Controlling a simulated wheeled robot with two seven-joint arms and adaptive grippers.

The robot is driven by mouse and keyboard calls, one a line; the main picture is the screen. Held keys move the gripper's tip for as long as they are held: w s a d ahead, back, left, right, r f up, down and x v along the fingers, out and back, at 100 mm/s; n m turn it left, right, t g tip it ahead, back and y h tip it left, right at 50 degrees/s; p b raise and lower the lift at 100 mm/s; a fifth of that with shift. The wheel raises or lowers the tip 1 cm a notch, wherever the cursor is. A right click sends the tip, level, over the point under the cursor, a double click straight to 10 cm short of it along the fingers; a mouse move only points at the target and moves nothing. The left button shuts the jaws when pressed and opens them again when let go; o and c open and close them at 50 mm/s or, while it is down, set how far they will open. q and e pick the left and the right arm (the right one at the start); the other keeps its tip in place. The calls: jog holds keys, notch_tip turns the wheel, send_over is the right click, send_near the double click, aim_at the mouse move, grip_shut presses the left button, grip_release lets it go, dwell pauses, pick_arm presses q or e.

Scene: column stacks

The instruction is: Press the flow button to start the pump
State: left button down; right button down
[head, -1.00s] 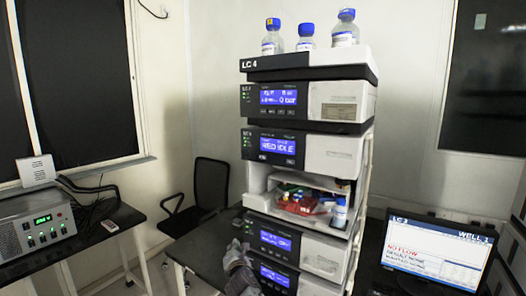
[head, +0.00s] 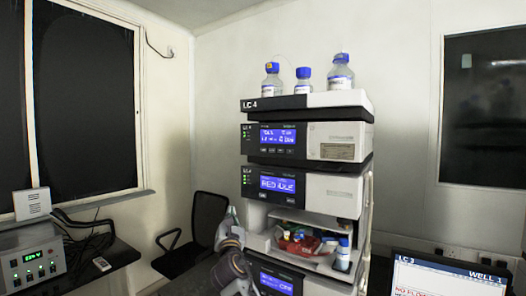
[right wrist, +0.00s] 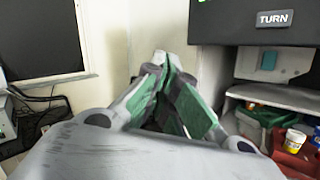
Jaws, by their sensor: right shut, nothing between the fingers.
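The LC 4 instrument stack (head: 338,140) stands in the middle of the head view. Its upper module has a blue display (head: 278,136) reading a bar value, with a row of small buttons (head: 277,151) under it. The module below has a display (head: 278,184) that seems to read IDLE. The button lettering is too small to read. My right gripper (head: 230,216) is shut and empty, left of the stack's open shelf and below the idle display. In the right wrist view its shut green-padded fingers (right wrist: 162,58) point forward, left of a dark panel marked TURN (right wrist: 277,19). My left gripper is not in view.
Blue-capped bottles (head: 340,71) stand on top of the stack. The open shelf holds a red tray (head: 299,243) and small containers. A monitor (head: 448,276) marked LC 3 is at lower right. A chair (head: 192,238) and a side table with a grey device (head: 30,262) are left.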

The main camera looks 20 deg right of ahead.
aim_at(264, 150)
jog(key=s+r+t+h, duration=0.1)
jog(key=s+r, duration=0.2)
jog(key=r, duration=0.4)
jog(key=s+d+r+n+t+h, duration=0.1)
jog(key=s+r+h, duration=0.1)
jog(key=r, duration=0.6)
jog(key=s+r+t+h, duration=0.1)
jog(key=s+r+h, duration=0.1)
jog(key=s+r, duration=0.3)
notch_tip(264, 150, up, 3)
jog(key=shift+d+r+n+p, duration=0.15)
jog(key=shift+d+n+p, duration=0.15)
jog(key=shift+p, duration=0.1)
jog(key=shift+d, duration=0.1)
jog(key=shift+w+d, duration=0.9)
jog(key=shift+d, duration=0.2)
jog(key=shift+w+d, duration=0.85)
jog(key=shift+d, duration=0.3)
jog(key=shift+w+d, duration=0.9)
jog(key=shift+d, duration=0.2)
